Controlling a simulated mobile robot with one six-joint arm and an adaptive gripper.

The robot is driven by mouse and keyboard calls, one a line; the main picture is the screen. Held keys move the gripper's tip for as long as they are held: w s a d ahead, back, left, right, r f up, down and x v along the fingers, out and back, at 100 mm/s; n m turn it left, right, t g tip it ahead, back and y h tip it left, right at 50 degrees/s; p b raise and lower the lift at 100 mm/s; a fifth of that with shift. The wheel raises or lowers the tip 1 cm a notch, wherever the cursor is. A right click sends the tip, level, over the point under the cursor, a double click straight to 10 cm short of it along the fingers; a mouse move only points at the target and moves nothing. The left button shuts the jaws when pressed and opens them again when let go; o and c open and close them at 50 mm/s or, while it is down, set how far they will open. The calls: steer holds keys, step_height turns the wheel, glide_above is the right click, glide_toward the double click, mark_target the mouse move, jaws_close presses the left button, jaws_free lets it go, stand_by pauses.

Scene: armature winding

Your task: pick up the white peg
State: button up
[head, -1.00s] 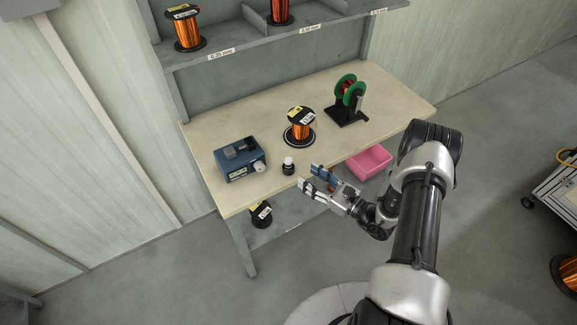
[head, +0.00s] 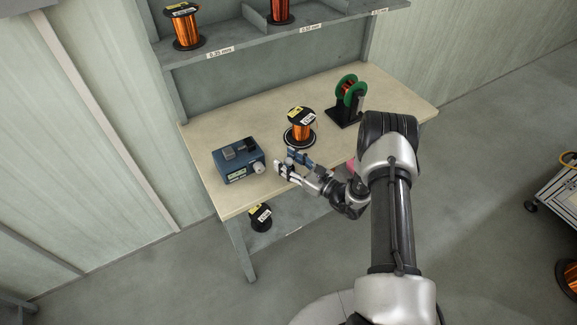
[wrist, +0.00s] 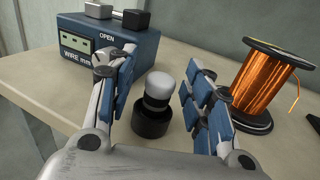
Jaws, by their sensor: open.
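The white peg (wrist: 159,86) stands upright in a round black base (wrist: 151,119) on the bench, as the wrist view shows. My gripper (wrist: 160,72) is open, with one blue-padded finger to the left of the peg and one to the right. A gap shows between the peg and each finger. In the head view my gripper (head: 287,162) is low over the bench's front edge and hides the peg.
A blue wire meter (head: 238,160) stands close to the left of my gripper. A copper wire spool (head: 301,131) stands behind it to the right. A green-flanged spool on a black stand (head: 348,103) is farther right.

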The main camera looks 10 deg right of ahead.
mark_target(288, 160)
steer(key=shift+c, duration=0.2)
steer(key=c, duration=1)
steer(key=shift+r, duration=0.15)
step_height(288, 160, up, 20)
steer(key=p, duration=0.5)
steer(key=shift+p, duration=0.4)
